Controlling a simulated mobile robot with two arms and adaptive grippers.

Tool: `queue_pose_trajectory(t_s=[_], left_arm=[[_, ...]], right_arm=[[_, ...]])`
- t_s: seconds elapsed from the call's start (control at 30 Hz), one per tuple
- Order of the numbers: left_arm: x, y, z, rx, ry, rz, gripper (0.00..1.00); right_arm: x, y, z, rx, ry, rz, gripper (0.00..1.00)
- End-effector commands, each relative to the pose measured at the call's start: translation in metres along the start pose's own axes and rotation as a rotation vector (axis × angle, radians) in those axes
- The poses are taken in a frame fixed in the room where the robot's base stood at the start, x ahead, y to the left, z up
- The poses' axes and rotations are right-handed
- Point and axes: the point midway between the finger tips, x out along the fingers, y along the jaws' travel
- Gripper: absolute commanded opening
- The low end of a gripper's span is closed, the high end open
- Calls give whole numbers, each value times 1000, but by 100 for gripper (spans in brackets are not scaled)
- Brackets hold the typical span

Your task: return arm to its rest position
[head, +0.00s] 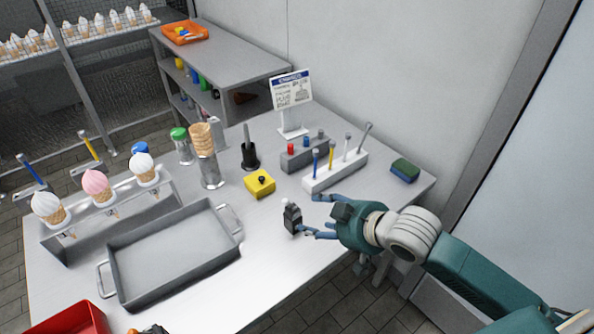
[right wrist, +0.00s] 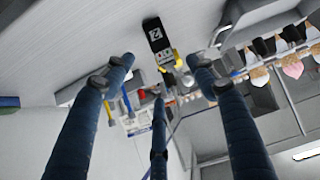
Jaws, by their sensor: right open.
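My right arm reaches in from the right in the head view, and its teal right gripper (head: 311,214) is low over the table's front right part. Its blue fingers are spread with nothing between them. In the right wrist view the gripper (right wrist: 160,72) shows three spread, empty fingers. A small black item (head: 291,218) stands upright on the table just left of the fingertips. A black item with a white mark (right wrist: 157,40) in the right wrist view looks like the same one, beyond the fingers. I cannot tell whether a finger touches it. My left gripper is not in view.
A white rack with tools (head: 336,170) and a blue-green sponge (head: 404,170) stand behind the gripper. A yellow box (head: 259,184), a grey tray (head: 175,250) and a cone holder (head: 110,215) lie left. A sign (head: 291,100) stands at the back. Table is clear around the tray's right side.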

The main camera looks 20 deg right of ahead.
Motion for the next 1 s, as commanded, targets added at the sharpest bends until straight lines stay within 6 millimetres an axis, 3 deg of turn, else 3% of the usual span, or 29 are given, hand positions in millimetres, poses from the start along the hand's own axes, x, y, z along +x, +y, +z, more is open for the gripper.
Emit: queue_pose_trajectory(t_s=[0.13, 0.23, 0.5, 0.87, 1.0], left_arm=[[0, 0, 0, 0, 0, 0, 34], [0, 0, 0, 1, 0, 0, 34], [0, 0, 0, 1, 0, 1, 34], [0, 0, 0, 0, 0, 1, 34], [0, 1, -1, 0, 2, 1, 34]], right_arm=[[0, -2, 2, 2, -4, -1, 57], [0, -13, 19, 11, -36, 2, 57], [-25, -60, 122, 85, -281, 61, 57], [-89, -99, 221, 208, -591, 127, 57], [-64, -97, 246, 203, -619, 128, 57]])
